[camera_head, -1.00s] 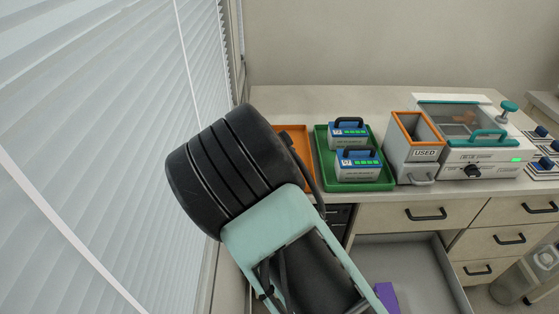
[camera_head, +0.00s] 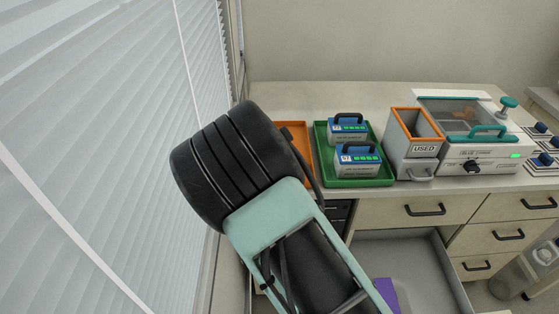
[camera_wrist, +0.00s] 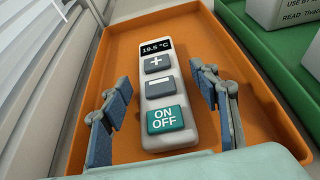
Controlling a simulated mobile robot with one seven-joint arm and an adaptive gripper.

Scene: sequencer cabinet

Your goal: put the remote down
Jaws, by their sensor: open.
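The remote (camera_wrist: 160,90) is a pale grey slab with a small display reading 19.5 °C, plus and minus buttons and a teal ON OFF button. In the wrist view it lies lengthwise in the orange tray (camera_wrist: 188,22). My gripper (camera_wrist: 168,102) is open, with one blue-padded finger on each side of the remote's lower half and a gap on both sides. In the head view my arm hides the remote and gripper; only part of the orange tray (camera_head: 297,131) shows.
A green tray (camera_head: 358,183) with two blue-topped cartridges (camera_head: 357,160) stands right of the orange tray. Further right are a USED bin (camera_head: 425,150) and a lidded machine (camera_head: 478,150). An open drawer (camera_head: 412,262) is below the counter. Window blinds (camera_head: 100,150) are close on the left.

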